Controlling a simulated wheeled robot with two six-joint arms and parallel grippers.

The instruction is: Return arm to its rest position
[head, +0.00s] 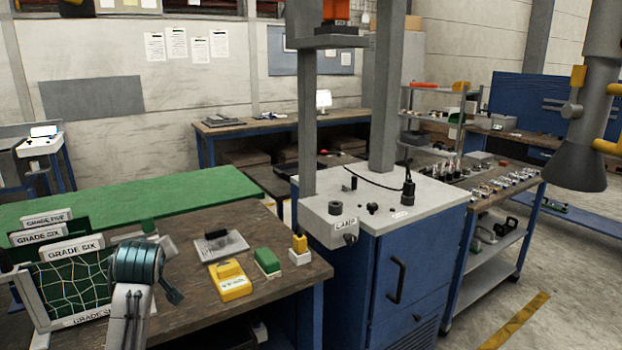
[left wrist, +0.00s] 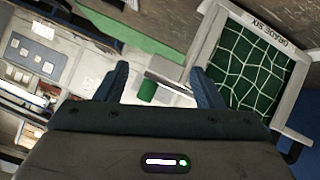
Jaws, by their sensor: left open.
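My left arm comes up from the bottom of the head view, and its gripper (head: 172,290) is above the brown wooden bench beside the netted grade panels. In the left wrist view the two dark fingers (left wrist: 160,80) stand wide apart, with nothing held between them. A grey jointed arm (head: 600,60) with yellow handles hangs at the upper right of the head view, ending in a downward cone (head: 582,160). It is far from my left gripper, and its upper part is cut off by the frame. My right gripper is not in view.
Netted panels marked GRADE SIX (head: 72,250) stand close left of the gripper. The bench (head: 190,320) holds a yellow block (head: 230,278), a green block (head: 267,261) and a grey plate (head: 219,246). A blue cabinet (head: 408,275) with upright posts stands right; open floor lies beyond.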

